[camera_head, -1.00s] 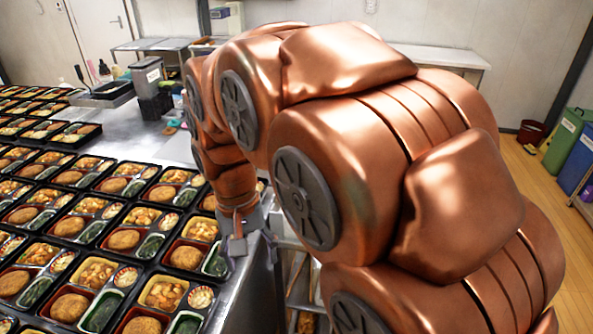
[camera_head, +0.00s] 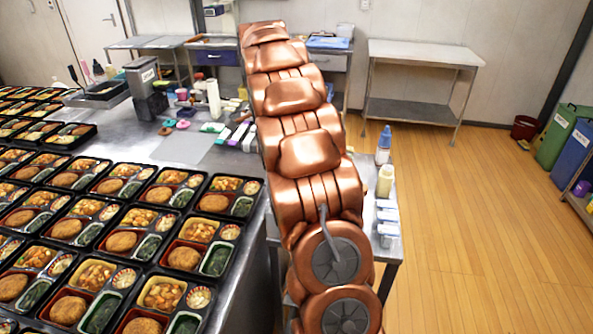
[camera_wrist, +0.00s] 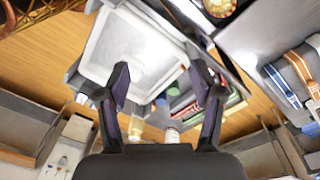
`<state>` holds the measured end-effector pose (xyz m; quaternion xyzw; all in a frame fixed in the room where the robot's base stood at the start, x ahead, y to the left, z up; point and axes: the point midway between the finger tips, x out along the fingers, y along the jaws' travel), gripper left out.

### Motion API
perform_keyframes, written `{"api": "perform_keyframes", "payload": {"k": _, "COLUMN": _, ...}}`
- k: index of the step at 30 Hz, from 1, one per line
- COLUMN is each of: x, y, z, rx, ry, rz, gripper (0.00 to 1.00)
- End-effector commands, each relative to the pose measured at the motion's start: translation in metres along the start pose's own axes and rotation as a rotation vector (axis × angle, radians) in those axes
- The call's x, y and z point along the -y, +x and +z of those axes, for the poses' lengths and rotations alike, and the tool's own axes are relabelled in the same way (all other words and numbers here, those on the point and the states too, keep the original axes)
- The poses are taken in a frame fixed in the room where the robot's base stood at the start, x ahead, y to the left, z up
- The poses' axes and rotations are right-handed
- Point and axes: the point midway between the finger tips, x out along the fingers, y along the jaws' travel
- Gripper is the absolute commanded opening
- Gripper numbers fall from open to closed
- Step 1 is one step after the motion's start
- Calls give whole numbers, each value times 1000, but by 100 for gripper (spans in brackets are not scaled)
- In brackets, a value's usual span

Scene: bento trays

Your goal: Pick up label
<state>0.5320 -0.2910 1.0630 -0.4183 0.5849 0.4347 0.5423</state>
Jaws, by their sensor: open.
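My gripper (camera_wrist: 161,72) is open in the wrist view, its two dark fingers spread apart with nothing held between them. Beyond the fingers is a pale shallow tray (camera_wrist: 97,42). A small bottle-like item (camera_wrist: 172,134) shows between the finger bases, apart from them. I cannot tell for sure which thing is the label. In the head view my copper arm hides part of the benches, and my gripper is hidden.
Rows of filled bento trays (camera_head: 122,241) cover the left steel table. Bottles, including a blue-capped one (camera_head: 384,145), and white boxes (camera_head: 387,218) stand on a side table right of my arm. A steel table (camera_head: 425,56) stands at the back.

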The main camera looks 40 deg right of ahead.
Motion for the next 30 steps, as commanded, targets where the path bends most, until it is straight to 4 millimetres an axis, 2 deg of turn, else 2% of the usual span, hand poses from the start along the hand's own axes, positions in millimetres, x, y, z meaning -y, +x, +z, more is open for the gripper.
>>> {"api": "perform_keyframes", "payload": {"k": 1, "x": 10, "y": 6, "z": -14, "rx": 3, "ry": 57, "rz": 1, "gripper": 67}}
{"api": "perform_keyframes", "payload": {"k": 6, "x": 39, "y": 20, "z": -56, "rx": 11, "ry": 259, "rz": -15, "gripper": 67}}
{"api": "perform_keyframes", "payload": {"k": 12, "x": 61, "y": 43, "z": -104, "rx": 29, "ry": 485, "rz": -26, "gripper": 67}}
{"api": "perform_keyframes", "payload": {"k": 16, "x": 69, "y": 54, "z": -128, "rx": 40, "ry": 595, "rz": -35, "gripper": 67}}
{"api": "perform_keyframes", "payload": {"k": 22, "x": 73, "y": 62, "z": -145, "rx": 50, "ry": 680, "rz": -42, "gripper": 67}}
{"api": "perform_keyframes", "payload": {"k": 30, "x": 74, "y": 76, "z": -145, "rx": 52, "ry": 690, "rz": -37, "gripper": 67}}
